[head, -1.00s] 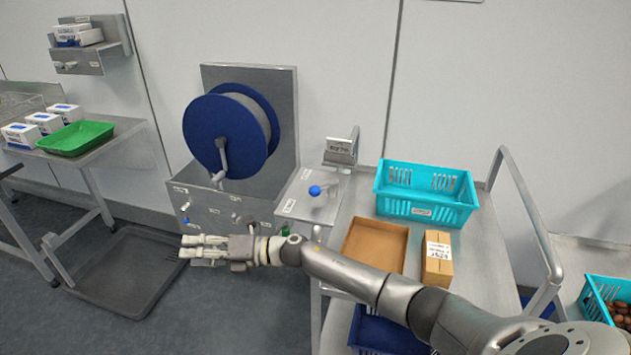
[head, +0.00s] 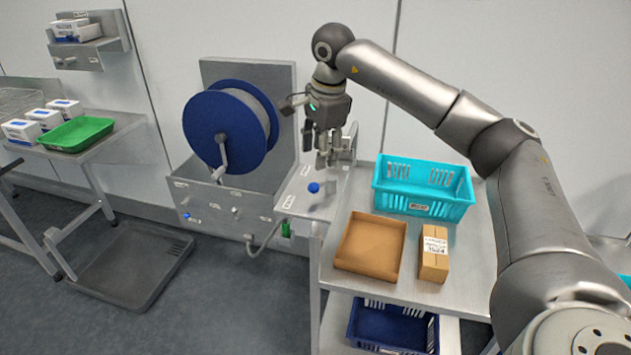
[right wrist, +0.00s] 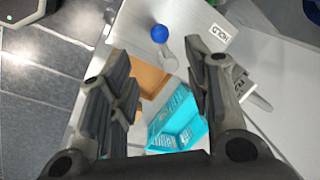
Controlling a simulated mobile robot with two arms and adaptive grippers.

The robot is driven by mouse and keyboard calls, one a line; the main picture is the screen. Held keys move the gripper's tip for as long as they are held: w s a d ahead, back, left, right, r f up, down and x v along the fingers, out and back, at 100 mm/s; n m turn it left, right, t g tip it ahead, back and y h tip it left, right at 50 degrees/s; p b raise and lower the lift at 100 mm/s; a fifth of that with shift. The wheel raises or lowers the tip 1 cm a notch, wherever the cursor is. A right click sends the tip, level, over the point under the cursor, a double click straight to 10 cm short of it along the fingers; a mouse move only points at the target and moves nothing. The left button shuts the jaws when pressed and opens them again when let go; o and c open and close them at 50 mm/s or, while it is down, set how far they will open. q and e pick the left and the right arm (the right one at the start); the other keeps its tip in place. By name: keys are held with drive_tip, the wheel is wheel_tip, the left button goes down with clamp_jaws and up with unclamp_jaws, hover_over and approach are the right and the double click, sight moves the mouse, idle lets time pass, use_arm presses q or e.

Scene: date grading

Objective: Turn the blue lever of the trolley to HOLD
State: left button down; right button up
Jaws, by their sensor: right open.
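The blue lever knob (head: 314,188) sits on a light grey plate (head: 290,203) at the trolley's left end, with a label near its front edge. In the right wrist view the blue knob (right wrist: 159,33) and its pale stem (right wrist: 167,56) lie beyond and between my fingers; a label reading HOLD (right wrist: 219,33) is to the right of it. My right gripper (head: 322,160) points down above and slightly behind the knob, open and empty, not touching it. It also shows in the right wrist view (right wrist: 165,85). My left gripper is not in view.
A turquoise crate (head: 425,208), a shallow brown tray (head: 371,246) and a small carton (head: 434,254) stand on the trolley top. A blue cable reel (head: 215,130) stands close left. A small sign holder (head: 347,145) is just behind the gripper.

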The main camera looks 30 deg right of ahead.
sight(315, 183)
drive_tip(key=f, duration=0.3)
drive_tip(key=w+f+p, duration=0.1)
drive_tip(key=f, duration=0.3)
drive_tip(key=w+f, duration=0.1)
drive_tip(key=f, duration=0.2)
drive_tip(key=shift+d+f+p, duration=0.1)
drive_tip(key=shift+f+p, duration=0.05)
drive_tip(key=shift+p, duration=0.25)
clamp_jaws()
